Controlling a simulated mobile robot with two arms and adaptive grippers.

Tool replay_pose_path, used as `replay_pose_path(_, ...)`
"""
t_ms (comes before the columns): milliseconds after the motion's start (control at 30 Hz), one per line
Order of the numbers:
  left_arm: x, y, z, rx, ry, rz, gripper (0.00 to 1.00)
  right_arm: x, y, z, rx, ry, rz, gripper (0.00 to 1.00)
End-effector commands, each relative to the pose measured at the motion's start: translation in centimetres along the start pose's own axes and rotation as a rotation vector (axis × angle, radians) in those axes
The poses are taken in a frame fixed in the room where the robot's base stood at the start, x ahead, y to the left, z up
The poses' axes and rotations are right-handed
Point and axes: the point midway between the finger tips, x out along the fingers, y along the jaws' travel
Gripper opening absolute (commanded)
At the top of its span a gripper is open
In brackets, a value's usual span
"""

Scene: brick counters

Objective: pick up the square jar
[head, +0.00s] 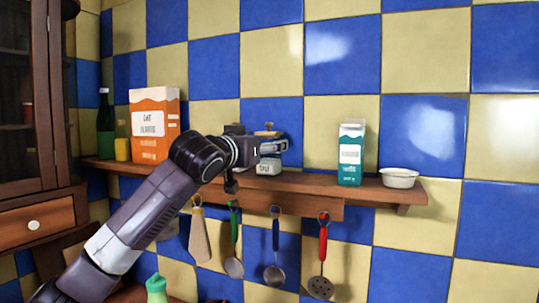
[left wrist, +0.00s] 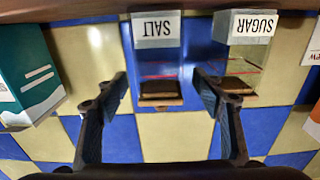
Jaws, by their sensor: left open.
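A squarish glass jar labelled SALT (left wrist: 157,62) with a brown lid stands on the shelf, seen upside down in the left wrist view. It lies in the gap between the fingers of my open left gripper (left wrist: 163,84), with no clear contact. In the head view its label (head: 268,168) shows below my left gripper (head: 284,146), which hides much of it. A similar jar labelled SUGAR (left wrist: 250,60) stands beside it, partly behind the right-hand finger in the wrist view. My right gripper is not in view.
The wooden shelf (head: 320,184) also holds an orange box (head: 153,128), a green bottle (head: 105,125), a teal carton (head: 350,155) and a white bowl (head: 399,178). Several utensils hang below, including a red one (head: 322,255). A tiled wall is close behind.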

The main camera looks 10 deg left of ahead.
Motion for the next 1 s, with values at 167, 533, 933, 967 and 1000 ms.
replay_pose_path(167,2.5,0.1,-0.2,0.001,-0.002,-0.001,0.62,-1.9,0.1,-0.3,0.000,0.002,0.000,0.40)
replay_pose_path(533,3.3,0.1,0.2,0.001,0.000,0.001,0.60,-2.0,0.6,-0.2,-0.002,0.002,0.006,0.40)
replay_pose_path(933,3.3,0.1,0.2,0.001,0.000,0.000,0.16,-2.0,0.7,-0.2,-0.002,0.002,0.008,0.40)
replay_pose_path(967,3.3,0.1,0.2,0.001,0.000,0.000,0.13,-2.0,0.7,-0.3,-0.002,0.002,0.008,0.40)
replay_pose_path(1000,3.3,0.1,0.2,0.001,0.000,0.000,0.08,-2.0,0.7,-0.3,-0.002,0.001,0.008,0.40)
